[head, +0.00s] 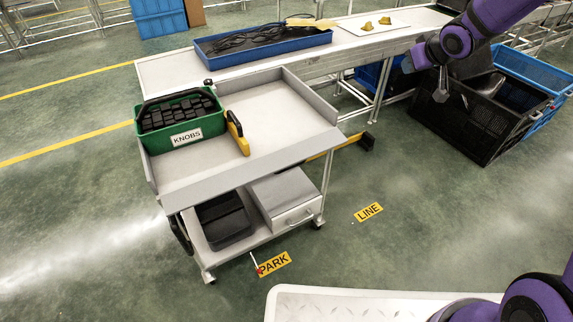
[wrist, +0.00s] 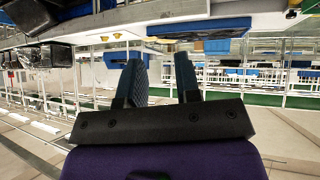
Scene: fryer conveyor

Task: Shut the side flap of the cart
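The grey cart (head: 187,174) stands left of centre in the head view, with raised walls around part of its top. Its side flap (head: 255,170) is the long pale panel along the near edge; it leans outward and down, not upright like the other walls. My gripper (head: 440,88) is far to the right of the cart, above the black crate, and touches nothing of the cart. In the wrist view its two fingers (wrist: 161,80) are apart with nothing between them. I cannot make out the flap in the wrist view.
A drawer (head: 297,212) and black tray (head: 224,220) sit below. The conveyor table (head: 165,72) runs behind. A black crate (head: 470,120) is right. Floor by PARK (head: 274,263) and LINE (head: 368,212) is clear.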

